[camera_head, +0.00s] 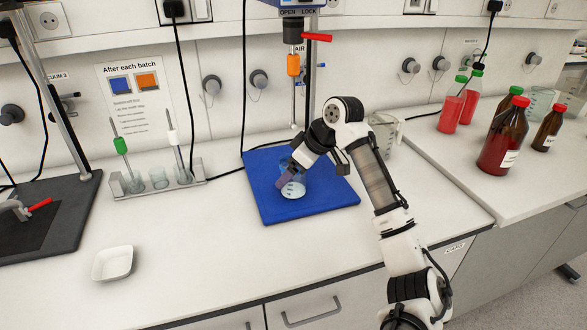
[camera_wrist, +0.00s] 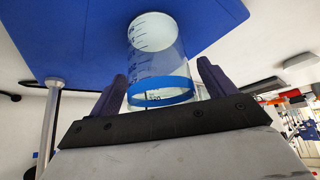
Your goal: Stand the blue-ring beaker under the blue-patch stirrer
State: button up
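The clear beaker (camera_head: 292,188) with pale contents stands on a blue base plate (camera_head: 333,195). In the wrist view the beaker (camera_wrist: 157,60) shows a blue ring (camera_wrist: 160,91) and dark graduation marks. My gripper (camera_head: 296,172) reaches down to it from the right. In the wrist view my gripper (camera_wrist: 163,72) has one dark finger on each side of the beaker, with a visible gap on the right side. The stirrer above the blue plate has an orange patch (camera_head: 293,65), and its thin shaft ends above the plate. I see no blue patch on a stirrer.
A rack (camera_head: 158,187) with tools and small glassware stands left of the plate. A white dish (camera_head: 112,263) lies at front left, near a black stand base (camera_head: 45,222). A measuring jug (camera_head: 383,135) stands behind my arm. Red-filled bottles (camera_head: 504,138) stand at right.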

jog(key=shift+r, duration=0.25)
jog(key=b+v, duration=0.2)
jog(key=v, duration=1)
